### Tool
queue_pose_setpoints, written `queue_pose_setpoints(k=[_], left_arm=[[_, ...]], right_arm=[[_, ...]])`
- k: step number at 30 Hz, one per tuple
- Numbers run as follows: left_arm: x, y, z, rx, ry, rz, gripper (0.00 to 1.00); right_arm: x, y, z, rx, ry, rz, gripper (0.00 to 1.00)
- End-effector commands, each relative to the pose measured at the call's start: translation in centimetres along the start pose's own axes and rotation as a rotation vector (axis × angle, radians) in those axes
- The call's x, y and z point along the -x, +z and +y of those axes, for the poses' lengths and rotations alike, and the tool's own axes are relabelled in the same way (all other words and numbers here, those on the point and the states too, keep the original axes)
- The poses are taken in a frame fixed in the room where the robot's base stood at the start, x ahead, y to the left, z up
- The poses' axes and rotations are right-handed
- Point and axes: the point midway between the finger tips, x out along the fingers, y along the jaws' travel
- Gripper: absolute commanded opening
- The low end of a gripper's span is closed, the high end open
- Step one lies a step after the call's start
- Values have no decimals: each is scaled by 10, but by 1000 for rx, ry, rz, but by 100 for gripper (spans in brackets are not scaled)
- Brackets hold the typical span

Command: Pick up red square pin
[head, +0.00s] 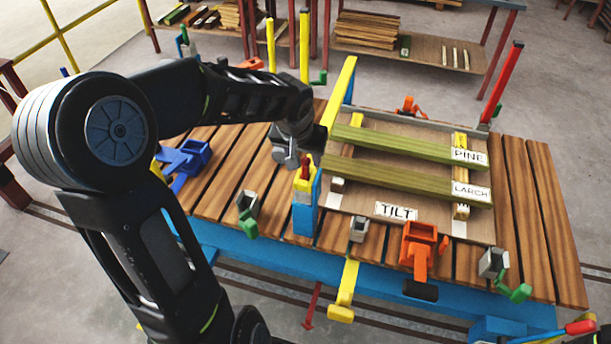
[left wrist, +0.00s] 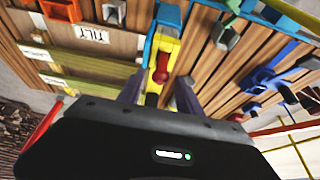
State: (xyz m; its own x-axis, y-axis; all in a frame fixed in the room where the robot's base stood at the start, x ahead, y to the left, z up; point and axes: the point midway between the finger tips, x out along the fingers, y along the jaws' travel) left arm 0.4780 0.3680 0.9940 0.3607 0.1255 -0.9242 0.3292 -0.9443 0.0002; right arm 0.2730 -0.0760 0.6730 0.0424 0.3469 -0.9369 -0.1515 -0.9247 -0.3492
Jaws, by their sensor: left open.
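A small red pin (head: 305,166) stands up from a yellow block (head: 303,182) on a blue upright at the table's left-front part. In the left wrist view the red pin (left wrist: 162,66) shows between and beyond my two dark fingers. My left gripper (head: 291,158) is open and empty beside the pin, just behind and left of it in the head view. I cannot tell whether a finger touches it. A tall red square post (head: 500,82) stands at the back right corner of the board.
Two green beams, labelled PINE (head: 400,142) and LARCH (head: 400,181), lie across the board. A yellow post (head: 342,85) rises behind my gripper. A blue clamp (head: 185,158) and an orange clamp (head: 418,245) sit on the slatted table.

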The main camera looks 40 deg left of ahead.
Motion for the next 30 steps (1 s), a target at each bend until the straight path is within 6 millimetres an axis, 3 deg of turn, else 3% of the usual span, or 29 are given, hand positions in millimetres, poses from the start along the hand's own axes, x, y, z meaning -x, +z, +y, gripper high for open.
queue_pose_setpoints(k=[6,23,30], left_arm=[[-23,0,0,0,0,0,42],[-23,0,0,0,0,1,42],[-23,0,0,0,0,1,25]], right_arm=[[2,0,-1,-1,1,-1,36],[2,0,-1,0,1,-1,36],[2,0,-1,0,1,-1,36]])
